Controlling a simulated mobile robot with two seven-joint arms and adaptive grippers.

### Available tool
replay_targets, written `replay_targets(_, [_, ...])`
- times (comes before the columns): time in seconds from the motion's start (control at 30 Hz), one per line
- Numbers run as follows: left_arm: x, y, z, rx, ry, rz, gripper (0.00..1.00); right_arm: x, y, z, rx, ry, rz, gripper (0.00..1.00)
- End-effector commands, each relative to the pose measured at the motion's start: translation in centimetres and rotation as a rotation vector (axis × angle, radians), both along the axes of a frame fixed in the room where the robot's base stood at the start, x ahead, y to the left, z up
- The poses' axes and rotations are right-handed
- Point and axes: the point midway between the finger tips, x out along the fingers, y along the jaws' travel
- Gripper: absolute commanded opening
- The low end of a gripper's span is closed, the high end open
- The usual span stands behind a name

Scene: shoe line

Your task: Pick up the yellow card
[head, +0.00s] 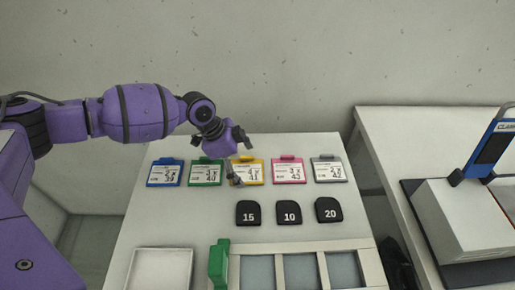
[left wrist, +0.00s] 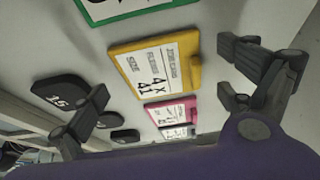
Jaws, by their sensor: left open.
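The yellow card (head: 251,174) lies flat on the white table, in the middle of a row of coloured cards. It has a white label reading 41. In the head view my left gripper (head: 238,163) is above the card and hides its left part. In the left wrist view the yellow card (left wrist: 155,65) shows between and beyond the fingers of my left gripper (left wrist: 165,105), which is open and empty. I see no contact with the card. My right gripper is in neither view.
Blue (head: 165,173), green (head: 206,173), pink (head: 288,172) and grey (head: 328,170) cards flank it. Black tags 15 (head: 248,213), 10 (head: 289,212) and 20 (head: 328,210) lie in front. A white tray (head: 161,252) and a divided rack (head: 300,246) stand nearer. A clamp machine (head: 490,150) is right.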

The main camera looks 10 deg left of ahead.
Motion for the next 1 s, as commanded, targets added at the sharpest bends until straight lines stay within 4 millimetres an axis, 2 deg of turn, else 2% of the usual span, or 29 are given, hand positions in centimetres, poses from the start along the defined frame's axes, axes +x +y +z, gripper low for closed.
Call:
replay_targets(0.17, [0.02,0.01,0.0,0.0,-0.001,0.0,0.97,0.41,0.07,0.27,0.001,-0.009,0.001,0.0])
replay_targets(0.9, [-0.28,0.0,-0.28,0.0,0.007,0.0,0.01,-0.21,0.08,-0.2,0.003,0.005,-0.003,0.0])
replay_targets(1.0, [-0.31,0.0,-0.33,0.001,0.008,-0.001,0.0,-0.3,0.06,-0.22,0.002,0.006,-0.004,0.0])
